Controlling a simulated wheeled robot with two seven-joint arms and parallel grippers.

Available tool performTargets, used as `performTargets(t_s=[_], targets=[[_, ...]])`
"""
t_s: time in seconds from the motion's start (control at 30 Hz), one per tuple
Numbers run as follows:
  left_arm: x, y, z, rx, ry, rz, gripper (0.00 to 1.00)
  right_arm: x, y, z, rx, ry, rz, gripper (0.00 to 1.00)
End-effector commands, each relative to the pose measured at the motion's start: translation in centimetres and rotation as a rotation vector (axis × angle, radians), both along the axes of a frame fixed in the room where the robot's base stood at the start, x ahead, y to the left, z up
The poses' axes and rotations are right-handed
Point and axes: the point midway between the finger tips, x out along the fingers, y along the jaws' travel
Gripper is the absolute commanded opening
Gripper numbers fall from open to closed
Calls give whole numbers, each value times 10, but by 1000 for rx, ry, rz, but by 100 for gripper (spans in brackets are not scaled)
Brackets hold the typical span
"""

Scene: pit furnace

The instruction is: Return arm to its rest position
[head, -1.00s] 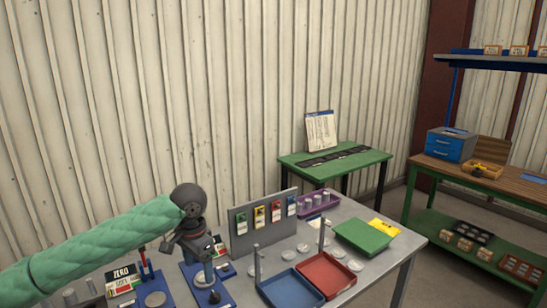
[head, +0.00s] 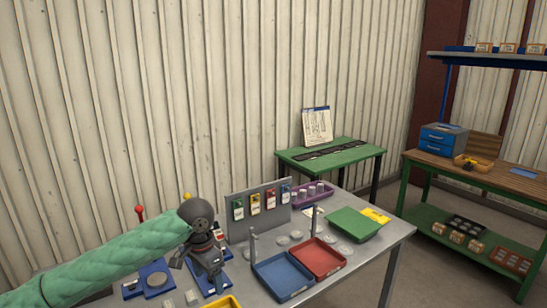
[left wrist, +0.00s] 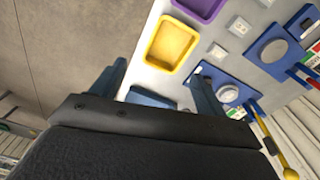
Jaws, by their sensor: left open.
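My left arm, in a green quilted sleeve, comes in from the left in the head view. Its gripper (head: 210,286) hangs low over the left part of the grey table (head: 352,270), with the fingers pointing down. In the left wrist view the two fingers (left wrist: 158,88) are spread apart with nothing between them. Past them lie a yellow tray (left wrist: 151,57), a purple tray (left wrist: 205,4) and a blue fixture with a pale round disc (left wrist: 228,94). My right gripper is not in view.
A blue tray (head: 283,280) and a red tray (head: 318,259) stand right of the gripper. A grey panel with coloured tags (head: 259,209) stands behind. A yellow tray edge (head: 224,302) shows below. Levers with red (head: 139,210) and yellow knobs rise near the arm.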

Motion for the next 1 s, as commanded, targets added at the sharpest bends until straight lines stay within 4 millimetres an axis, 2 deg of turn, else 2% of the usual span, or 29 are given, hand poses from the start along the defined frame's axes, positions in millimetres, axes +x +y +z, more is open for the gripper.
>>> performTargets(t_s=[0.1,0.2,0.27,0.6,1.0], targets=[[-4,-11,-20,-21,-4,-7,74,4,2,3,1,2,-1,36],[-9,-22,-38,-43,-11,-14,74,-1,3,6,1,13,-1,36],[-12,-30,-52,-59,-16,-17,74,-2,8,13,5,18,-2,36],[-39,-74,-136,-168,-53,-7,74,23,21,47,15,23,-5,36],[-81,-104,-227,-270,-90,69,74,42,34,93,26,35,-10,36]])
